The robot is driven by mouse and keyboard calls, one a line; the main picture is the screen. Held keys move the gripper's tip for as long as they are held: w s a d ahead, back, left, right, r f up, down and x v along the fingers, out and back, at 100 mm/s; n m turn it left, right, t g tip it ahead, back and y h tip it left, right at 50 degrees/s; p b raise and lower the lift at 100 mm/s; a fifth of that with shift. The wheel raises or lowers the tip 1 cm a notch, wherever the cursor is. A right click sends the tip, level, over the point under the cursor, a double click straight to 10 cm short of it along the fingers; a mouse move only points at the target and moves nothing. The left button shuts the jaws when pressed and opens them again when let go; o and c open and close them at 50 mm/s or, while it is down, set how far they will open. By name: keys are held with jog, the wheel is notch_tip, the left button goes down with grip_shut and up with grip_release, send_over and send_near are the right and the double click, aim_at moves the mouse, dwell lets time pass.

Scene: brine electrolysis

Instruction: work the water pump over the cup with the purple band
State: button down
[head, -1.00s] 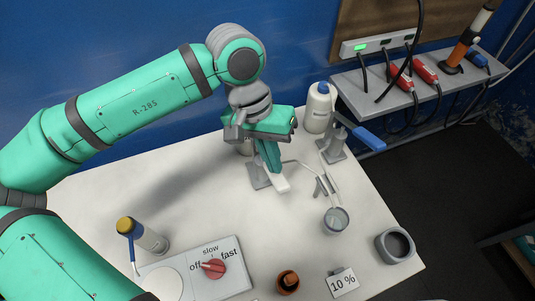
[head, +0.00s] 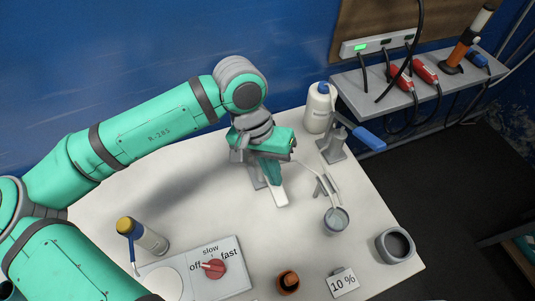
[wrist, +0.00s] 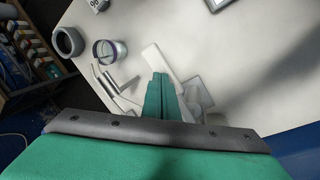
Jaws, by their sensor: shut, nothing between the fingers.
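My gripper (head: 272,178) is shut and empty, its green fingers pointing down at the pump's white paddle-like lever (head: 279,196). In the wrist view the fingertips (wrist: 160,80) overlap the lever (wrist: 154,57); whether they touch it I cannot tell. The pump's grey base (head: 256,176) is mostly hidden behind my gripper. A thin pale spout (head: 329,184) runs right towards the cup (head: 336,220). The cup stands upright on the table, and its purple band shows in the wrist view (wrist: 106,52).
A blue-handled device (head: 368,138) and a white bottle (head: 320,108) stand at the back right. A grey round holder (head: 395,245), a "10 %" card (head: 342,284), a brown pot (head: 287,281) and a dial plate (head: 237,267) lie along the front.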

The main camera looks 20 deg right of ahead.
jog(key=shift+s+d+v, duration=0.1)
jog(key=shift+d+v, duration=0.05)
jog(key=shift+v, duration=0.7)
jog(key=shift+s+d+v, duration=0.1)
jog(key=shift+d+v, duration=0.05)
jog(key=shift+v, duration=0.7)
jog(key=shift+s+d+v, duration=0.1)
jog(key=shift+d+v, duration=0.1)
jog(key=shift+v, duration=0.65)
jog(key=shift+r, duration=0.15)
jog(key=shift+w+a+x, duration=0.1)
jog(key=shift+a+x, duration=0.05)
jog(key=shift+x, duration=0.7)
jog(key=shift+w+a+x, duration=0.1)
jog(key=shift+a+x, duration=0.05)
jog(key=shift+x, duration=0.7)
jog(key=shift+a+x, duration=0.2)
jog(key=shift+x, duration=0.65)
jog(key=shift+d+v, duration=0.25)
jog(key=shift+v, duration=0.95)
jog(key=shift+d+v, duration=0.2)
jog(key=shift+v, duration=1.05)
jog(key=shift+s, duration=0.15)
jog(key=shift+a+r, duration=0.1)
jog(key=shift+r, duration=0.05)
